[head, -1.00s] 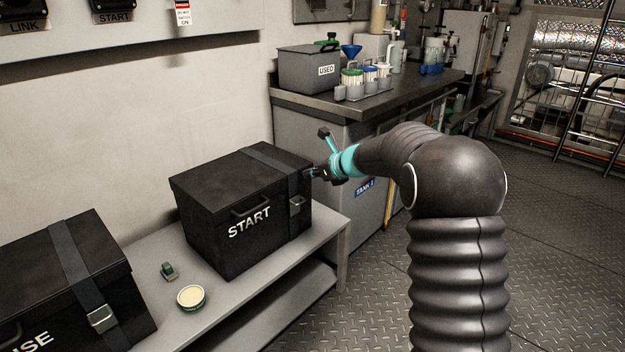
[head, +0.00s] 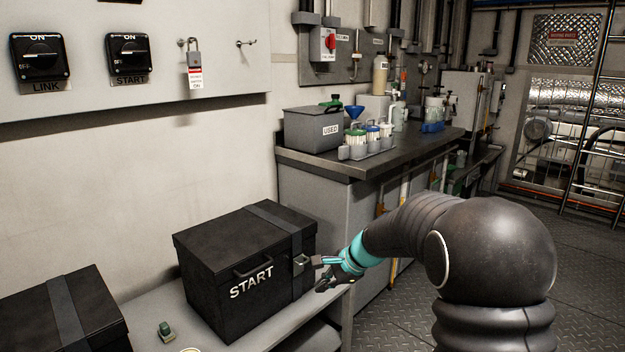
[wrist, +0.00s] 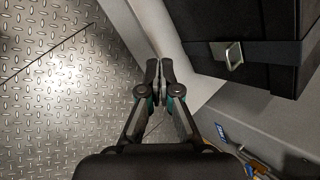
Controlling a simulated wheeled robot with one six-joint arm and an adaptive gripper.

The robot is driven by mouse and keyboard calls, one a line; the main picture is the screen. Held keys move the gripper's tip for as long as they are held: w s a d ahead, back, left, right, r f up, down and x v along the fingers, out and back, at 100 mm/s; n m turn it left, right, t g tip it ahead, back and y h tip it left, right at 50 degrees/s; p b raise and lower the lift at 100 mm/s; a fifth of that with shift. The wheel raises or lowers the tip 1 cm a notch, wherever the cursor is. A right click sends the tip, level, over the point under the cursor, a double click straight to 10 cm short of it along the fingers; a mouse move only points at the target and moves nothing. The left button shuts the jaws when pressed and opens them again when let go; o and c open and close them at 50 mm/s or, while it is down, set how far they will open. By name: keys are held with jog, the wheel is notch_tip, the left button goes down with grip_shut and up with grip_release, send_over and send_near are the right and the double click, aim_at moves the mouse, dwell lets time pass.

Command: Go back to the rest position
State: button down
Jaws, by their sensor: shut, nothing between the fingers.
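My gripper (head: 322,273) is beside the right side of the black START box (head: 222,292), in front of its strap and buckle (head: 300,262). In the wrist view the fingertips (wrist: 159,68) are together with nothing between them. The box (wrist: 240,20) and its buckle (wrist: 233,56) lie to the right of the fingers there, with a gap between. I cannot tell from the head view how far the gripper is from the buckle.
The box stands on a grey bench (head: 180,320) with a small green item (head: 165,331). Another black box (head: 65,315) is at left. A worktop (head: 375,165) with the USED bin (head: 313,130) stands behind my arm. Metal floor (head: 395,310) lies clear nearby.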

jog(key=s+d+r+n+h, duration=0.2)
jog(key=s+d+r+n, duration=0.1)
jog(key=s, duration=0.9)
jog(key=s+d+r+n+t+h, duration=0.1)
jog(key=s+d+n, duration=0.4)
jog(key=s, duration=0.7)
jog(key=s+d+r+n+h, duration=0.3)
jog(key=s+d+r+n, duration=0.2)
jog(key=s, duration=0.7)
jog(key=shift+r+t+h, duration=0.3)
jog(key=shift+r+t, duration=0.1)
